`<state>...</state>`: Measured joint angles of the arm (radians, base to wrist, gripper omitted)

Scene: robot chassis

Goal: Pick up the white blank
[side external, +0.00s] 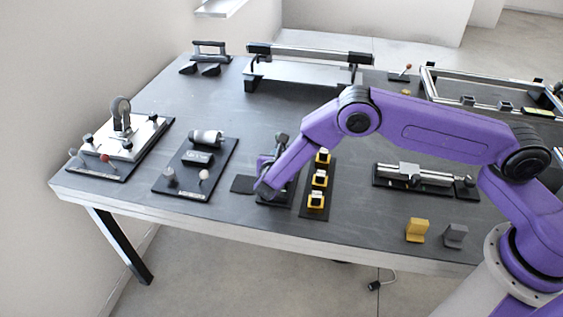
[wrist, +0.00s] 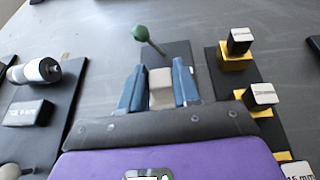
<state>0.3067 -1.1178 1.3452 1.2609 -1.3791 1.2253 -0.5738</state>
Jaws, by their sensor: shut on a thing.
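The white blank (wrist: 161,88) is an off-white block between the two blue fingers of my gripper (wrist: 159,78) in the wrist view. The fingers press on its left and right sides. Its lower part is hidden by my gripper body. In the side view my gripper (side external: 266,188) is low over a dark fixture plate near the table's front edge, and the blank cannot be made out there. I cannot tell whether the blank still touches the fixture.
A green-knobbed lever (wrist: 140,33) stands just beyond my fingers. A black plate with several yellow holders (side external: 319,181) is close on the right. A plate with a metal cylinder (side external: 206,138) lies left. A yellow block (side external: 417,230) and grey block (side external: 454,236) stand front right.

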